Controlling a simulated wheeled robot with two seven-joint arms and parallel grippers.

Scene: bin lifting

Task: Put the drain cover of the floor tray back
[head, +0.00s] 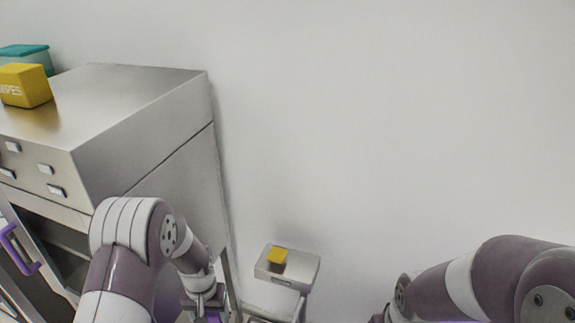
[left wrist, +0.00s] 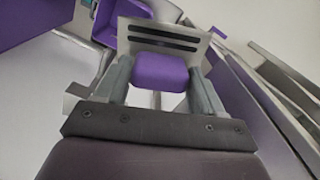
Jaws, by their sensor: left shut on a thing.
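The drain cover (left wrist: 195,38) is a grey plate with dark slots and a purple block-shaped grip (left wrist: 160,72). It shows in the left wrist view in front of the fingers. My left gripper (left wrist: 158,84) is shut on the purple grip, with one finger on each side. In the head view my left gripper (head: 208,306) is low in the picture, to the right of the steel cabinet's front, and partly cut off by the lower edge. My right arm comes in from the right; its gripper is outside the picture. I cannot make out the floor tray for certain.
A steel cabinet (head: 150,95) with a purple door handle (head: 18,250) stands at left, bearing a yellow wipes box (head: 27,86) and a teal-lidded container (head: 27,55). A small steel stand (head: 300,268) with a yellow block (head: 277,255) is at lower centre, by the wall.

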